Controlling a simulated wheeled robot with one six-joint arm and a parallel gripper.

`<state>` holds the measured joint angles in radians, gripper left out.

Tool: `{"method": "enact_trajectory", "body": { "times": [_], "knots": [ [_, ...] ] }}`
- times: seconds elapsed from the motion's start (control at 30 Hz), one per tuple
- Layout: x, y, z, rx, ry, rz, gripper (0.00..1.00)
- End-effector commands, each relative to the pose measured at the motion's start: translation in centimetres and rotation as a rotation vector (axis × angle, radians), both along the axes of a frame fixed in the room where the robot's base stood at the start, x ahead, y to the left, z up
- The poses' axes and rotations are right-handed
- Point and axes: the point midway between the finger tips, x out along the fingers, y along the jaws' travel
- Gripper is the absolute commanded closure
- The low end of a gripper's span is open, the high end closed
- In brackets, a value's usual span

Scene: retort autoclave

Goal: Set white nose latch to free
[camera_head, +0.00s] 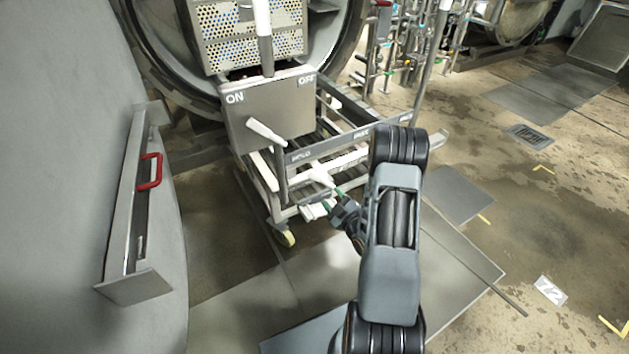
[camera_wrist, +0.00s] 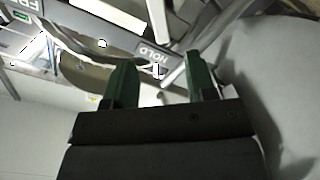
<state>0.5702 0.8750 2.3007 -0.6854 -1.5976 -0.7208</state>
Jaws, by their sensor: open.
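The white nose latch (camera_head: 321,175) is a pale lever below the grey rail of the cart's front, nearer the HOLD lettering than the FREE lettering. My gripper (camera_head: 334,198) is open just in front of and below it. A short white piece shows between the fingers, near the right one. I cannot tell whether either finger touches the latch.
Behind the rail, a grey box (camera_head: 272,115) marked ON and OFF carries another white lever (camera_head: 265,132). The perforated load (camera_head: 250,35) stands in the round vessel mouth. The open door with a red handle (camera_head: 149,170) is at left.

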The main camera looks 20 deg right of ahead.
Motion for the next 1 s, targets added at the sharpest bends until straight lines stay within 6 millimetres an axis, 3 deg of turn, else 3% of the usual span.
{"method": "enact_trajectory", "body": {
  "times": [0.5,0.73,1.0],
  "knots": [
    [9.4,1.2,0.0,-0.001,-0.002,0.001,0.49],
    [11.5,1.4,0.0,0.0,0.0,0.0,0.49],
    [12.1,1.4,0.1,0.001,0.001,-0.001,0.49]
  ]
}}
